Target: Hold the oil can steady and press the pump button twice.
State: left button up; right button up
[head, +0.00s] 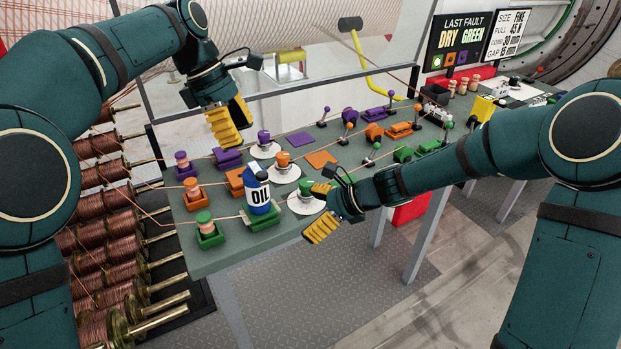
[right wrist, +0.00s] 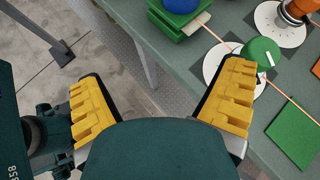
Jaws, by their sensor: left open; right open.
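The oil can (head: 260,195), blue with a white label reading OIL, stands upright near the front edge of the green table (head: 226,256), at or on a green block. Its blue base shows at the top of the right wrist view (right wrist: 182,4), above stacked green plates. My left gripper (head: 230,122) is open and empty, above and behind the can. My right gripper (head: 318,209) is open and empty, right of the can at the table's front edge; its spread yellow fingers also show in the right wrist view (right wrist: 163,105).
Copper-coloured threads cross the table. Copper bobbins (head: 100,205) line the left. A sign (head: 464,40) reads LAST FAULT DRY GREEN.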

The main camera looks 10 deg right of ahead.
jog(key=m+t+y, duration=0.2)
send_near(267, 187)
jog(key=x, duration=1.2)
jog(key=shift+w+a+f, duration=0.15)
jog(key=shift+a, duration=0.2)
jog(key=c, duration=1.4)
pick_arm(q)
grip_shut()
